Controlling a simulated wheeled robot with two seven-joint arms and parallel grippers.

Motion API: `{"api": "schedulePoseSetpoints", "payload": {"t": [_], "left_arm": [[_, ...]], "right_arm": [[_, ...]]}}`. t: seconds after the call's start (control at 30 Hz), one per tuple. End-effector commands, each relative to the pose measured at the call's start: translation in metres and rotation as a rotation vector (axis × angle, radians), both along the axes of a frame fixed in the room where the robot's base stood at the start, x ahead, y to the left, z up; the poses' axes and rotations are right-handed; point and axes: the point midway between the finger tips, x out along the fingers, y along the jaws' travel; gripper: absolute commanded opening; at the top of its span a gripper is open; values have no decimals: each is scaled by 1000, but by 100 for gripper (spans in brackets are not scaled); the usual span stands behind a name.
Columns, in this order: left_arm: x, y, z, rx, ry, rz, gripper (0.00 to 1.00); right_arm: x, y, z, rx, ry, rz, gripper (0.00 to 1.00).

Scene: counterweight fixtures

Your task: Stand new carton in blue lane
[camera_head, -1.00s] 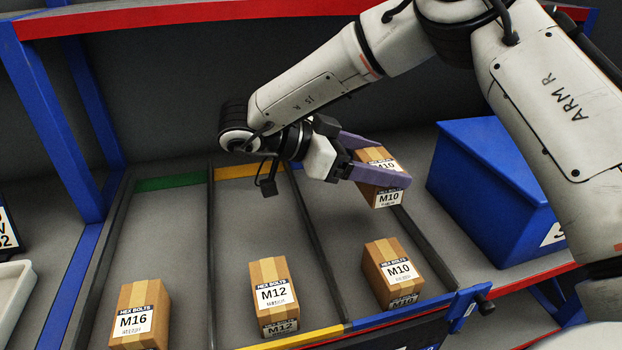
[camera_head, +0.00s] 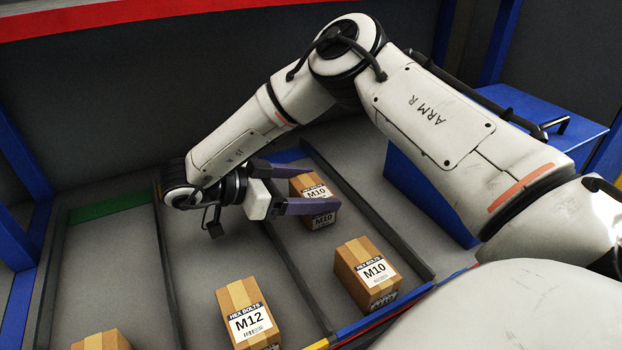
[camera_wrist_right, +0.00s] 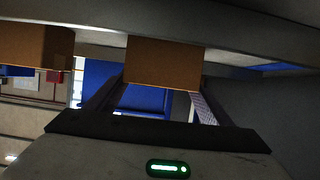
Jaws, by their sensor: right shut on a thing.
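My right gripper (camera_head: 318,190) is shut on the new brown M10 carton (camera_head: 319,212), with one purple finger on each side of it. The carton is upright toward the back of the blue lane, the right-hand lane with a blue back strip (camera_head: 285,157). I cannot tell for sure whether its base touches the lane floor. In the right wrist view the held carton (camera_wrist_right: 163,62) sits between the fingers, close to the grey surface at the top. Another M10 carton (camera_head: 366,268) stands at the front of the same lane, apart from the held one. My left gripper is not in view.
An M12 carton (camera_head: 245,312) stands in the lane to the left, and another carton (camera_head: 102,341) is cut off at the bottom left. Dark dividers (camera_head: 345,215) separate the lanes. A blue bin (camera_head: 430,195) stands right of the blue lane. The green lane's back is clear.

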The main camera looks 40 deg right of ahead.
Motion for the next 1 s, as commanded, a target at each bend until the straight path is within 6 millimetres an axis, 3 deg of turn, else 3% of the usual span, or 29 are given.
{"api": "schedulePoseSetpoints", "payload": {"t": [0.37,0.4,0.5,0.83,1.0], "left_arm": [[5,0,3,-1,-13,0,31],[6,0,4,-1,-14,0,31],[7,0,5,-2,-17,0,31],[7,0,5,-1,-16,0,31],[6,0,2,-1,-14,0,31]], "right_arm": [[0,0,-4,-2,-2,-1,35],[0,0,-4,-1,-2,-1,79],[0,0,-4,0,-1,0,93],[0,0,0,-1,-2,0,93],[8,21,7,-2,-5,4,93]]}}
